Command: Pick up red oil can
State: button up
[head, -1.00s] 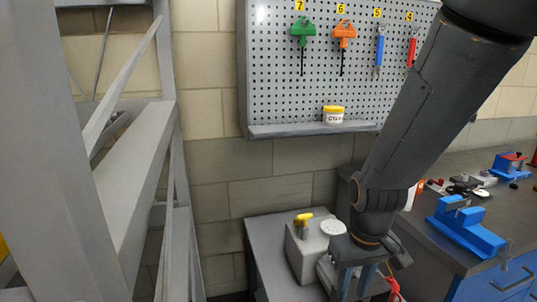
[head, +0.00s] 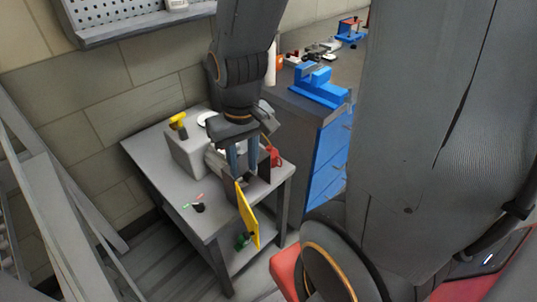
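The red oil can (head: 275,156) stands near the right end of the small grey table (head: 160,185) in the head view. Only part of it shows; my gripper hides the rest. My gripper (head: 249,184) points down over the front right part of the table. Its two dark fingers are apart, with nothing visible between them. The can shows just right of and behind the right finger. I cannot tell how far apart they are in depth.
A grey box (head: 188,155) with a yellow-handled tool (head: 178,122) stands behind on the table. Small dark, red and green items (head: 198,207) lie at its front. A yellow panel (head: 248,217) is below my gripper. A workbench with a blue vise (head: 318,86) stands at right.

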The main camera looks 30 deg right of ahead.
aim_at(274, 153)
jog(key=u, duration=0.05)
jog(key=k, duration=0.5)
jog(key=z, duration=2.3)
jog(key=i, duration=1.95)
jog(key=u, duration=3.9)
